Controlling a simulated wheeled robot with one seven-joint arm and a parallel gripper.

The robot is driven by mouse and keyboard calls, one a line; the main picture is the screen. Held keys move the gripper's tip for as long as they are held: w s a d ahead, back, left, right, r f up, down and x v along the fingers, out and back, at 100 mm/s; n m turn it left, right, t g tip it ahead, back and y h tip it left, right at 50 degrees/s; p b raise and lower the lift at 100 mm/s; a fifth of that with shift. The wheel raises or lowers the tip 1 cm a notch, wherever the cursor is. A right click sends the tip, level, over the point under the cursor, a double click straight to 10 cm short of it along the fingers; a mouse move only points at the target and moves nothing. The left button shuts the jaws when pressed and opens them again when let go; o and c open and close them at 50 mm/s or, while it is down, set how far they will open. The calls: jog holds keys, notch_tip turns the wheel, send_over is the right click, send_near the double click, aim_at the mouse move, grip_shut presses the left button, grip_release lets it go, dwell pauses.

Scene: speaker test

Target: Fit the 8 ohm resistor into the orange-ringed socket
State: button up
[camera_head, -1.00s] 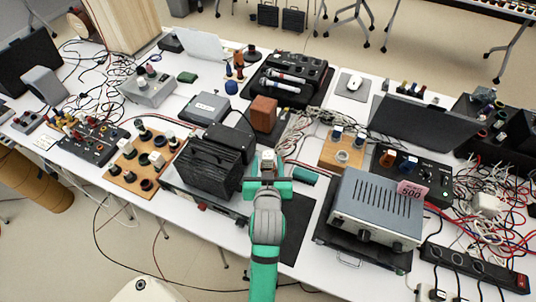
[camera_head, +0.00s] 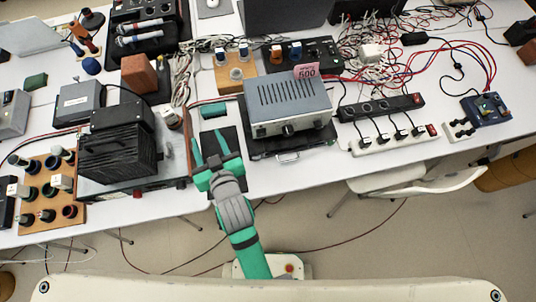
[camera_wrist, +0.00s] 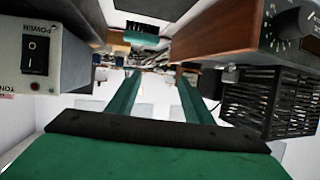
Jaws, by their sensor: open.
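My gripper (camera_head: 207,138) is open and empty, in front of the gap between the black ribbed amplifier (camera_head: 115,160) and the grey box (camera_head: 288,100). In the wrist view its two green fingers (camera_wrist: 158,97) stand apart with nothing between them. A wooden socket board (camera_head: 77,222) lies at the left with several dark ringed sockets and some pale blocks. I cannot read any label, so I cannot tell which piece is the 8 ohm resistor or which ring is orange.
A green block (camera_head: 213,110) lies beyond my gripper. A second wooden board (camera_head: 222,82) with blue-capped parts stands farther back. Power strips (camera_head: 395,145) and cables crowd the right. The black mat (camera_head: 232,165) is partly bare.

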jog(key=s+d+f+m+t+h, duration=0.2)
jog(key=s+d+f+m+h, duration=0.15)
jog(key=s+d, duration=0.7)
jog(key=s+d+r+m+h, duration=0.1)
jog(key=s+d+r+h, duration=0.1)
jog(key=s+d, duration=0.5)
jog(key=s, duration=0.3)
jog(key=shift+s+d+t+h, duration=0.15)
jog(key=shift+d+t+h, duration=0.05)
jog(key=shift+t+h, duration=0.2)
jog(key=shift+m, duration=0.25)
jog(key=shift+c, duration=0.4)
